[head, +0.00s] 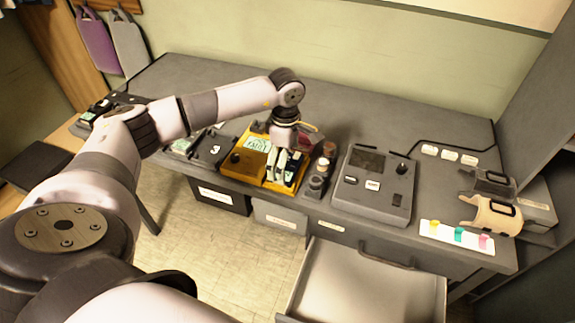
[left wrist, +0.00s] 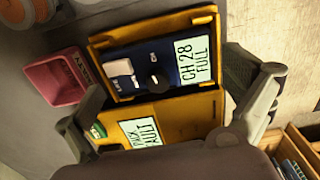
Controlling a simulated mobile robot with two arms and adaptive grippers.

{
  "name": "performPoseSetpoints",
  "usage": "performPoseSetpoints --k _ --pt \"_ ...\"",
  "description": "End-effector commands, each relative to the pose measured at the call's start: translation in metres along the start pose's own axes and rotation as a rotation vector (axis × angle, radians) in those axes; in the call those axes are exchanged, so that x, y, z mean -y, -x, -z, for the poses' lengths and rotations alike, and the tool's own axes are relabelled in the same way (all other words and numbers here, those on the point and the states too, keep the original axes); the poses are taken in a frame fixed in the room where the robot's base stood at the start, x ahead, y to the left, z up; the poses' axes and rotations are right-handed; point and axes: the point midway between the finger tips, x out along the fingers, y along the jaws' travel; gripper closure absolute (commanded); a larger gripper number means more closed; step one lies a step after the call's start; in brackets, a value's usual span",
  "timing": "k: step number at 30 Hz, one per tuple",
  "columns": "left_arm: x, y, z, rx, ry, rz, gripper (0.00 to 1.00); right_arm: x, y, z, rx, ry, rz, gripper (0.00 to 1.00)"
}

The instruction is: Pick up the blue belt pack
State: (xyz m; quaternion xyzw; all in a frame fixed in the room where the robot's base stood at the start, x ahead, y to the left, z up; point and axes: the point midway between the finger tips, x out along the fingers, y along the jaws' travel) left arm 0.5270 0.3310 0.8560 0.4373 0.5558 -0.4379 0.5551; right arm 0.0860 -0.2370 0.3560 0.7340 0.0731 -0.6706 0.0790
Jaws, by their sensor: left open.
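The blue belt pack (left wrist: 172,62) lies in a yellow tray (left wrist: 205,107). It has a dark knob, light patches and a label reading "CH 28 FULL". In the head view the blue pack (head: 290,174) is mostly hidden behind my gripper, at the right end of the yellow tray (head: 240,169). My left gripper (head: 283,168) points down over that end of the tray. In the left wrist view its open fingers (left wrist: 165,98) stand apart on either side of the tray, with nothing seen held between them. I cannot tell whether they touch anything. My right gripper is not in view.
A "fault" label (left wrist: 142,132) marks the tray's other part. A red bin (left wrist: 54,78) stands beside the tray. Small cylinders (head: 318,178) and a grey console (head: 373,187) stand to the right. An open drawer (head: 365,283) juts out in front. The desk's back is clear.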

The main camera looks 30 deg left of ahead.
Motion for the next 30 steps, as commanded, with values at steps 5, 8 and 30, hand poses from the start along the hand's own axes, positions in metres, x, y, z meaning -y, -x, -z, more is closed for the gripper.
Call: performPoseSetpoints --k 5,8,30 --pt "-0.0002 -0.0099 0.0000 0.000 0.000 -0.001 0.00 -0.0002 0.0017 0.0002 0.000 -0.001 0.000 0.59" --pt "-0.0003 -0.0100 0.0000 0.000 0.000 -0.001 0.00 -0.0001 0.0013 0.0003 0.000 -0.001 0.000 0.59" --pt "-0.0006 -0.0089 -0.0001 0.001 0.001 -0.002 0.40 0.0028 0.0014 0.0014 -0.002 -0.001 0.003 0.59"
